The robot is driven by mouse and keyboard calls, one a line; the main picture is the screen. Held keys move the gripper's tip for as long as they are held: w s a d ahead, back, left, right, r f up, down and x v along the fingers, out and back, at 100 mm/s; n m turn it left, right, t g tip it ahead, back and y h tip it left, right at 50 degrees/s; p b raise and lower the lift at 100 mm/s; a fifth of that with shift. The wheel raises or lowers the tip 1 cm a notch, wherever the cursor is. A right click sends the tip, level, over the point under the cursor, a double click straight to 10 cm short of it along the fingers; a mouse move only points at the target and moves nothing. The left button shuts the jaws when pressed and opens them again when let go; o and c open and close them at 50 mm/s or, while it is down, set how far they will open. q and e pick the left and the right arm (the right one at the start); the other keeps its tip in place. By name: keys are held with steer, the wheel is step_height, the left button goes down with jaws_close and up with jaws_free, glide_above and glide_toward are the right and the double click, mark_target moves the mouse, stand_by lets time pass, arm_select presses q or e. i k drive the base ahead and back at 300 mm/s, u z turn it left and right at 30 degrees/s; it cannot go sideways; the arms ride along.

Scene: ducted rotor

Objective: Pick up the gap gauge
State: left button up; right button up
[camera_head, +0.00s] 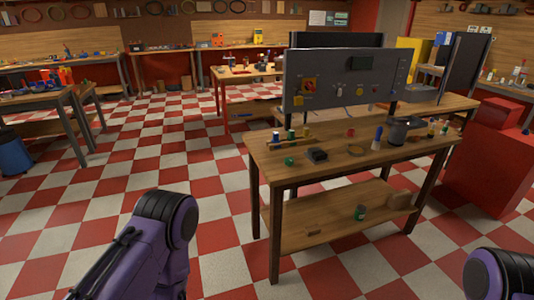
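I cannot tell which item is the gap gauge; several small items lie on the wooden workbench (345,172) ahead, too small to make out well. Among them are a dark block (317,155), a green round piece (289,161), a blue and white bottle-like item (377,138) and a ring (357,151). Upright pieces stand in a wooden holder at the bench's left end. Only purple and black links of my arms show at the bottom left and bottom right. Both grippers are out of view.
A grey panel (345,80) with switches stands at the bench's back edge. The bench's lower shelf (325,227) holds a green can (360,212). A red cabinet (495,160) stands at the right. Checkered floor in front and left is clear.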

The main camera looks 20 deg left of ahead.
mark_target(275, 139)
steer(key=z, duration=0.8)
steer(key=i, duration=1.15)
steer(key=u, duration=0.75)
steer(key=i, duration=0.6)
steer(key=u, duration=0.65)
